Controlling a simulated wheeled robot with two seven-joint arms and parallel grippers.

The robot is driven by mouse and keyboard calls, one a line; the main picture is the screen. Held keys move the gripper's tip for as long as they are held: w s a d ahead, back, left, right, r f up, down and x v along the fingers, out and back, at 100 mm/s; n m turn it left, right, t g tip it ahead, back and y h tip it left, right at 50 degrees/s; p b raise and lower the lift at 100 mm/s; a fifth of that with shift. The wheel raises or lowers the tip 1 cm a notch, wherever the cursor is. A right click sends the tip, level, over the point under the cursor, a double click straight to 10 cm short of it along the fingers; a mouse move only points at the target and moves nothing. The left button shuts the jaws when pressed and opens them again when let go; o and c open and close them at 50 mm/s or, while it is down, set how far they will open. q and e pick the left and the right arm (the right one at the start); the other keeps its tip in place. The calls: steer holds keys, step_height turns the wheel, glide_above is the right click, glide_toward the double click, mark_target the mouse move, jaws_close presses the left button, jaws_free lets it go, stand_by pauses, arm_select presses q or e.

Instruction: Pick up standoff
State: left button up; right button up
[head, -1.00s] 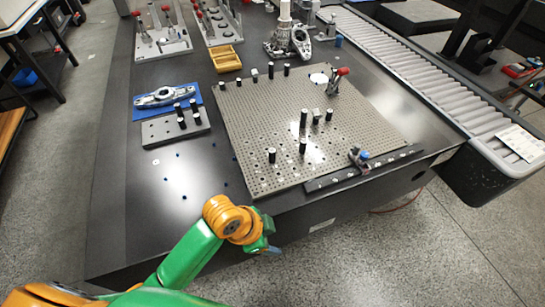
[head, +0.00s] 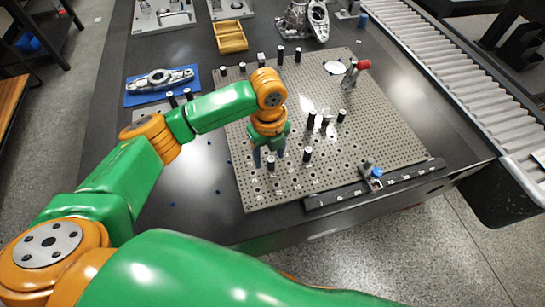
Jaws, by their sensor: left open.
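Several standoffs, small black cylinders with pale tops, stand upright on the grey perforated plate (head: 390,140). One standoff (head: 271,163) is near the plate's front left, directly below or between the fingers of my left gripper (head: 270,154). That gripper points down and is open; I cannot tell whether it touches the standoff. Another standoff (head: 307,155) stands just to its right, and a taller one (head: 311,120) stands farther back. More standoffs (head: 280,55) line the plate's back edge. My right gripper is not in view.
A toggle clamp with a red tip (head: 363,65) stands at the plate's back right. A blue-knobbed fitting (head: 376,173) is at the front right. A metal part lies on a blue mat (head: 133,99) at left. A yellow tray (head: 230,37) sits behind, and a roller conveyor (head: 440,70) runs along the right.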

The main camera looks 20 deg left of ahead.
mark_target(271, 159)
arm_select(q)
step_height(271, 159, down, 3)
steer(key=shift+d+r, duration=0.1)
steer(key=shift+d, duration=0.05)
steer(key=shift+w+f, duration=0.3)
steer(key=shift+f, duration=0.1)
steer(key=shift+s+r, duration=0.1)
steer(key=shift+r, duration=0.05)
jaws_close()
